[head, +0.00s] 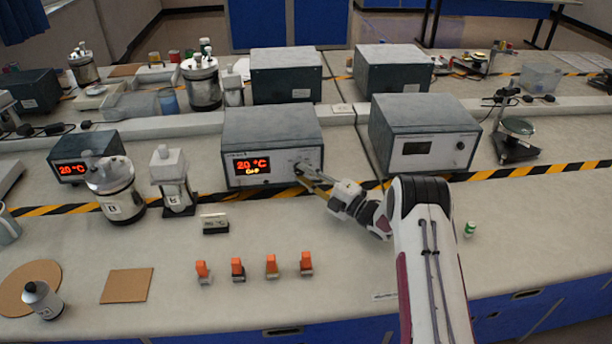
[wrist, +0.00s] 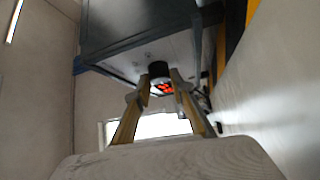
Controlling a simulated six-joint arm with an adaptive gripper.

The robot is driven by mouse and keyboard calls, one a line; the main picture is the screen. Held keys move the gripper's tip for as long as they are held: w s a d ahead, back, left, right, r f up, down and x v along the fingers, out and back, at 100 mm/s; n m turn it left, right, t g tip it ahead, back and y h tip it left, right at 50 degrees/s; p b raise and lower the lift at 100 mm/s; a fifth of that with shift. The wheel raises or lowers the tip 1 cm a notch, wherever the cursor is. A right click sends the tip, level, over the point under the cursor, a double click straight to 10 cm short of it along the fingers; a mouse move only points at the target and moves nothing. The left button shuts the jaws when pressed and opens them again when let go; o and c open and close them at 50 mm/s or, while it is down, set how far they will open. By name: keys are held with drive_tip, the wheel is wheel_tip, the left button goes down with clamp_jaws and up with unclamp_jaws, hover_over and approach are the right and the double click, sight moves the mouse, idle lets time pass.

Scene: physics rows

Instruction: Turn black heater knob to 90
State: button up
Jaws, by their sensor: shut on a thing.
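The heater (head: 270,125) is a grey box in the middle of the bench. Its lit display (head: 252,167) reads 20 °C in red, with small yellow text below. My gripper (head: 304,178) is at the right side of its front panel and mostly hides the knob there. In the wrist view the black knob (wrist: 158,68) sits between the tips of my two fingers (wrist: 161,80), which are shut on it. Red glowing marks show just beyond the fingertips in the wrist view. The knob's angle cannot be read.
A similar box (head: 425,130) with a dark display stands to the right. A smaller box (head: 85,157) reading 20 °C, a metal vessel (head: 117,190) and a white-topped bottle (head: 171,180) stand left. Several orange-topped items (head: 271,266) line the front.

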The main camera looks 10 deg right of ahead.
drive_tip(key=shift+f+m+t, duration=0.1)
drive_tip(key=shift+m+t, duration=0.4)
drive_tip(key=o, duration=1.1)
drive_tip(key=shift+o, duration=0.2)
